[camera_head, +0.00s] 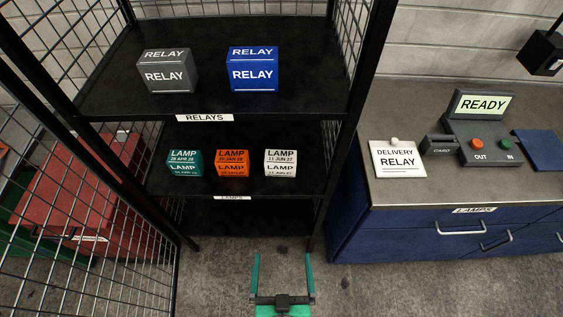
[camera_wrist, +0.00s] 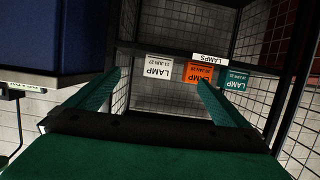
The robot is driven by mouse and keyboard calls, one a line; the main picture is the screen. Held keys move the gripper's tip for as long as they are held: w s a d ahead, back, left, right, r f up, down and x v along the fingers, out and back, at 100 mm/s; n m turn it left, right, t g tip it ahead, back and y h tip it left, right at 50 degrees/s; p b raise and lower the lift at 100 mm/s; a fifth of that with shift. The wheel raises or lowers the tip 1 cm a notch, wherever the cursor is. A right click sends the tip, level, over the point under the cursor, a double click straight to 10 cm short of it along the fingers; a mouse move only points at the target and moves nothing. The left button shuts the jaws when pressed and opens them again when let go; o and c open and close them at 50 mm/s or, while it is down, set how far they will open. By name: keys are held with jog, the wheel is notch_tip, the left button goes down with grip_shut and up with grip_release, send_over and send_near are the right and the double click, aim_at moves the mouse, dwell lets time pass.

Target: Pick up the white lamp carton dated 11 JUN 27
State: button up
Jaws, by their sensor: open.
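The white lamp carton (camera_head: 280,163) reads 11 JUN 27 and stands at the right of a row on the shelf labelled LAMPS. An orange lamp carton (camera_head: 232,163) stands to its left, and a green lamp carton (camera_head: 184,163) at the row's left. My gripper (camera_head: 282,258) is open and empty, in front of and below that shelf, apart from the cartons. In the wrist view, turned upside down, the white carton (camera_wrist: 158,68) shows between the fingers of my gripper (camera_wrist: 158,80). The orange carton (camera_wrist: 198,73) is partly behind one finger.
The upper shelf holds a grey relay carton (camera_head: 167,71) and a blue relay carton (camera_head: 252,69). Wire mesh (camera_head: 95,200) and black posts flank the rack. A counter (camera_head: 400,190) at the right bears a READY display (camera_head: 483,104) and a delivery card (camera_head: 398,160).

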jog(key=w+r+x, duration=0.1)
jog(key=r+x, duration=0.1)
jog(key=x, duration=1)
jog(key=g, duration=0.1)
send_near(282, 168)
jog(key=w, duration=0.1)
jog(key=w+f, duration=0.1)
jog(key=shift+w+a+m+h, duration=0.15)
jog(key=shift+w+m+h, duration=0.15)
jog(key=shift+m, duration=0.1)
jog(key=x, duration=0.5)
jog(key=shift+a+f, duration=0.1)
jog(key=shift+x, duration=2.8)
jog(key=shift+s+a, duration=0.1)
jog(key=shift+a, duration=0.05)
jog(key=c, duration=1)
